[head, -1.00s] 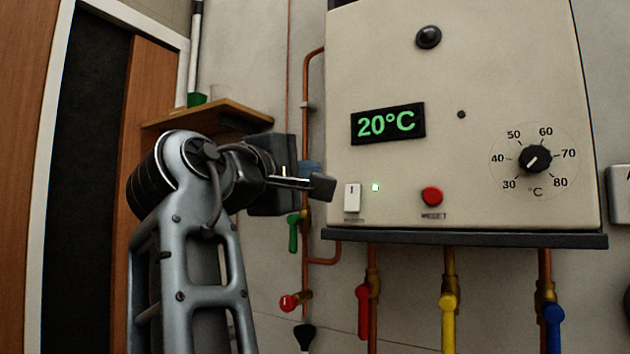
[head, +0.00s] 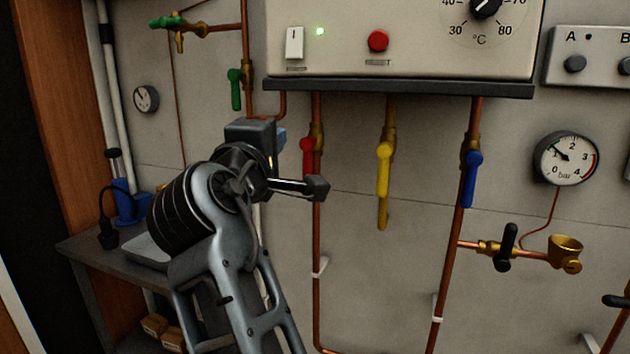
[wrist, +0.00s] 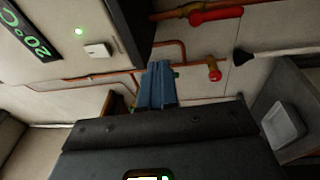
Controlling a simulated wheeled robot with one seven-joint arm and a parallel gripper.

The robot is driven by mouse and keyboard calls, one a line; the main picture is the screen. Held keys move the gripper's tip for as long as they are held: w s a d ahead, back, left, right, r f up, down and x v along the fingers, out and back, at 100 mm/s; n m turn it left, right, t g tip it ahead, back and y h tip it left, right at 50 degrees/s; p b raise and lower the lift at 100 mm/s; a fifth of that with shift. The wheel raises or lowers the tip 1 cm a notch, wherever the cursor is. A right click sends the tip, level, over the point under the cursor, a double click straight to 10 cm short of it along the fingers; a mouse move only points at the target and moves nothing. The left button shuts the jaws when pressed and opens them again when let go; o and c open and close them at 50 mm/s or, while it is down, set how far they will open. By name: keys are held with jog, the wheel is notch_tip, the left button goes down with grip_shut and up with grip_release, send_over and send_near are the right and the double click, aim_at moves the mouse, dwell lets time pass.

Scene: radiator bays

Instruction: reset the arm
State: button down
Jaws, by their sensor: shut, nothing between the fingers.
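My gripper (head: 318,188) is at the end of my raised arm in the head view, below the boiler's left end and in front of the copper pipes. In the wrist view its blue fingers (wrist: 157,86) lie together, shut with nothing between them. They point toward the wall and pipes and appear apart from them. The gripper's far side is hidden in the head view.
The boiler (head: 400,40) hangs above with a white switch (head: 294,42) and red button (head: 377,41). Red (head: 308,158), yellow (head: 383,185) and blue (head: 473,180) valve handles hang below. A pressure gauge (head: 567,158) is right. A bench (head: 90,250) stands left.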

jog(key=s+d+f+g+y, duration=0.1)
jog(key=s+d+f+y, duration=0.2)
jog(key=f, duration=0.8)
jog(key=s+d+f, duration=0.3)
jog(key=d+f, duration=0.3)
jog(key=f, duration=0.4)
jog(key=s+d+f+m+g+y, duration=0.25)
jog(key=s+d+f, duration=0.55)
jog(key=s+f, duration=0.45)
jog(key=s+d+f+m, duration=0.2)
jog(key=s+d, duration=0.1)
jog(key=s, duration=0.5)
jog(key=s+d+f+m, duration=0.2)
jog(key=s+d+m, duration=0.15)
jog(key=s, duration=0.45)
jog(key=s+d+r+m+h, duration=0.1)
jog(key=s+d+r+m, duration=0.1)
jog(key=s, duration=0.6)
jog(key=s+d+r+m+h, duration=0.1)
jog(key=s+d+r+m, duration=0.1)
jog(key=s+r+m, duration=0.3)
jog(key=s, duration=0.4)
jog(key=shift+s+d+r+m, duration=0.2)
jog(key=shift+m, duration=0.1)
